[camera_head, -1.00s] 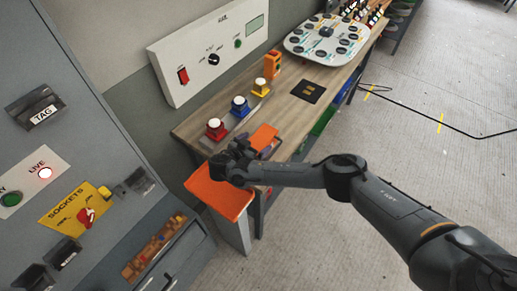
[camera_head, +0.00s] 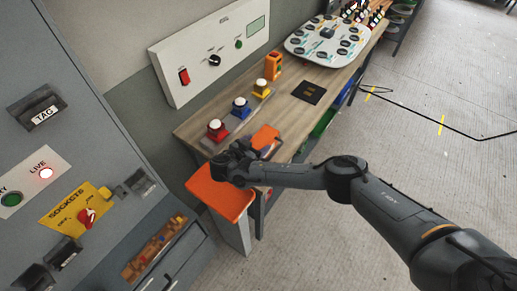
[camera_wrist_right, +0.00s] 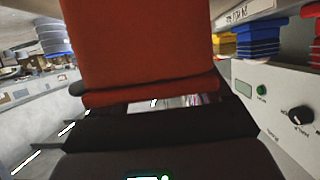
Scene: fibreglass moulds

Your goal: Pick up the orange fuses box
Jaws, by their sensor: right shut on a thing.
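An orange box-like thing (camera_head: 265,137) shows just beyond my right gripper (camera_head: 243,158) in the head view, at the near edge of the wooden bench. In the right wrist view, a large orange-red block (camera_wrist_right: 138,45) fills the upper middle, right at the dark fingers (camera_wrist_right: 150,130). My right gripper is shut on this orange box. The hand hides part of the box in the head view, and I can read no label on it. My left gripper is not in view.
An orange-topped stand (camera_head: 220,197) is below the hand. Red (camera_head: 217,130), blue (camera_head: 240,107) and yellow (camera_head: 261,88) button units and an orange upright holder (camera_head: 274,65) stand along the bench (camera_head: 292,125). A grey cabinet (camera_head: 75,75) is left.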

